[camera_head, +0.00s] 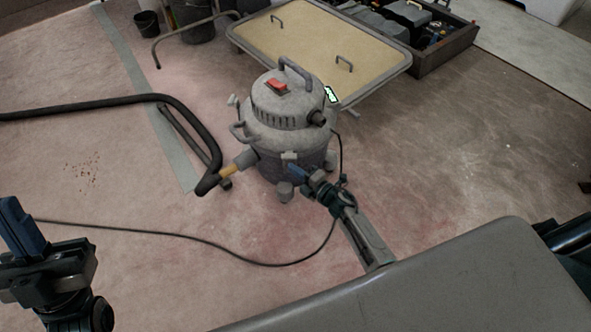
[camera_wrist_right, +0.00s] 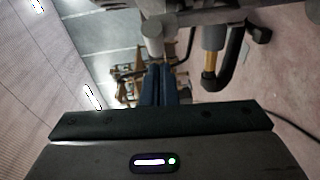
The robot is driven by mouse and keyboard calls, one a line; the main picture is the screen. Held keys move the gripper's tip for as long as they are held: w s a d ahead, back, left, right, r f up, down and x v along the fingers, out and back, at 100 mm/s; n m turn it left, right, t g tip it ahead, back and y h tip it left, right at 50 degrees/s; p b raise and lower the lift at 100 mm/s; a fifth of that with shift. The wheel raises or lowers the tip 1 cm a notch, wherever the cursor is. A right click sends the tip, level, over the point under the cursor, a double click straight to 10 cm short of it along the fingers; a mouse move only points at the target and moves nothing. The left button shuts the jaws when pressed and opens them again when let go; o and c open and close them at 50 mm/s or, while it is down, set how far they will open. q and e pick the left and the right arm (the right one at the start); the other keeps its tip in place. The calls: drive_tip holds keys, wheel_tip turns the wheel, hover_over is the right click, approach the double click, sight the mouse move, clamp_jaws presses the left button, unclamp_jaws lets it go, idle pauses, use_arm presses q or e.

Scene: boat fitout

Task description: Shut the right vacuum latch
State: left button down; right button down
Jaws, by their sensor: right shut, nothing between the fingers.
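The grey canister vacuum (camera_head: 288,118) stands upright on the floor, with a red switch (camera_head: 276,85) on its lid. A pale latch with a bright green-white edge (camera_head: 331,95) sits on the right side of its lid rim; whether it is open or shut is too small to tell. Another small latch (camera_head: 233,101) is on the left side. My right gripper (camera_head: 295,171) is shut and empty, low at the vacuum's front; contact is unclear. In the right wrist view, its blue fingers (camera_wrist_right: 158,85) are together below the vacuum's underside (camera_wrist_right: 205,16). My left gripper (camera_head: 18,225) is at the lower left, away from the vacuum.
A black hose (camera_head: 185,105) with an orange cuff (camera_head: 231,171) joins the vacuum's left side. A dark cable (camera_head: 200,236) crosses the floor. A framed tan panel (camera_head: 318,45) and a tool box (camera_head: 425,38) stand behind. Floor to the right is clear.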

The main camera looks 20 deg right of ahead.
drive_tip(key=shift+w+d+r+m+p, duration=0.15)
drive_tip(key=shift+w+r+m+p, duration=0.2)
drive_tip(key=shift+p, duration=0.35)
drive_tip(key=shift+w+d+r+p, duration=0.2)
drive_tip(key=shift+w+r+p, duration=0.1)
drive_tip(key=shift+w+p, duration=0.35)
use_arm(q)
drive_tip(key=w+f+n+g+y, duration=0.2)
drive_tip(key=f+g, duration=0.3)
drive_tip(key=f, duration=0.2)
drive_tip(key=w+f+n+g+y, duration=0.2)
drive_tip(key=f+g, duration=0.3)
drive_tip(key=f, duration=0.3)
drive_tip(key=shift+w+n+g+y, duration=0.3)
drive_tip(key=shift+w+g+y, duration=0.1)
drive_tip(key=shift+w+y, duration=0.45)
use_arm(e)
drive_tip(key=shift+w+r, duration=0.1)
use_arm(q)
drive_tip(key=shift+a, duration=0.1)
use_arm(e)
drive_tip(key=shift+d+r, duration=0.1)
